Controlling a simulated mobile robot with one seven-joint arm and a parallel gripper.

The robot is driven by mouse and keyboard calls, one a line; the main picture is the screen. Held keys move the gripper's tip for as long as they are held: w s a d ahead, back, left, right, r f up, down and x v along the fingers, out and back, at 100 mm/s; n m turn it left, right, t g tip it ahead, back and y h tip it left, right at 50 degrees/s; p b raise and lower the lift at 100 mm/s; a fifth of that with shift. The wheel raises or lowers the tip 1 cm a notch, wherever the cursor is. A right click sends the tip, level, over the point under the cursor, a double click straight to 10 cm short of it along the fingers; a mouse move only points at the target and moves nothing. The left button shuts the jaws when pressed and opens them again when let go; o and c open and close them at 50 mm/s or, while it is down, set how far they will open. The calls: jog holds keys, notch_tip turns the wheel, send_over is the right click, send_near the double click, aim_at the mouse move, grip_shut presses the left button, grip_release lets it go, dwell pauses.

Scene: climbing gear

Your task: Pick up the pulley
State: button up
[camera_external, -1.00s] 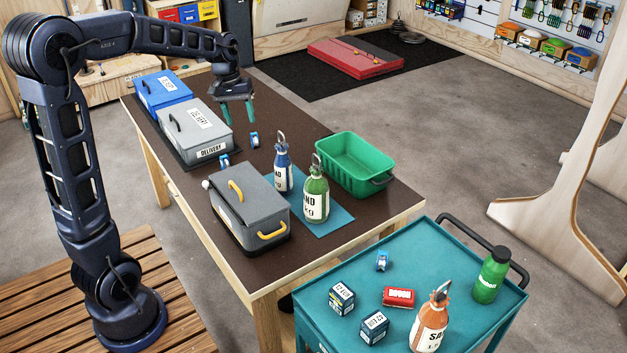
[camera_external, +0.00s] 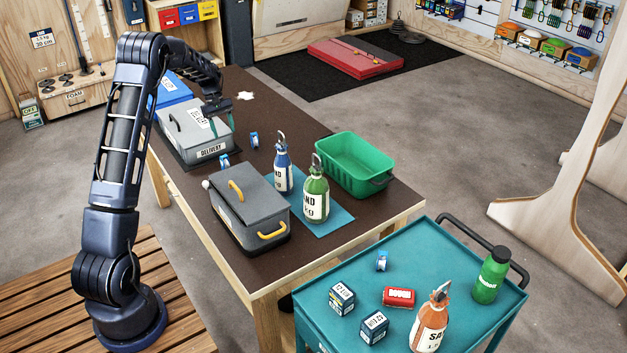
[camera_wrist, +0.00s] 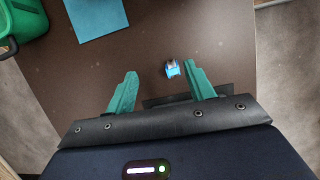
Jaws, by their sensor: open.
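Small blue-and-white pulley-like pieces lie on the brown table: one (camera_external: 254,140) right of the grey delivery box, another (camera_external: 224,160) near that box's front corner. A third (camera_external: 381,261) is on the teal cart. My gripper (camera_external: 220,124) hangs over the right side of the delivery box, with its teal fingers apart and nothing between them. In the wrist view, one blue-and-white piece (camera_wrist: 172,69) lies beyond my gripper (camera_wrist: 162,74), just left of the right fingertip. I cannot tell which table piece this is.
The delivery box (camera_external: 208,150) and a blue box (camera_external: 172,90) stand at the table's left. A grey box with yellow handles (camera_external: 262,213), blue bottle (camera_external: 283,172), green bottle (camera_external: 316,200) and green bin (camera_external: 384,183) stand nearer.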

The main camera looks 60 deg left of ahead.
jog(key=n, duration=0.1)
send_near(225, 161)
jog(key=a, duration=0.1)
jog(key=shift+h, duration=0.3)
jog(key=x, duration=0.2)
jog(key=a+x, duration=0.1)
jog(key=x, duration=0.2)
jog(key=shift+d+f, duration=0.1)
jog(key=shift+f, duration=0.3)
jog(key=shift+w+x, duration=0.15)
jog(key=shift+x, duration=1.15)
jog(key=shift+w+x, duration=0.15)
jog(key=shift+x, duration=1.15)
jog(key=shift+c, duration=0.4)
jog(key=c, duration=1)
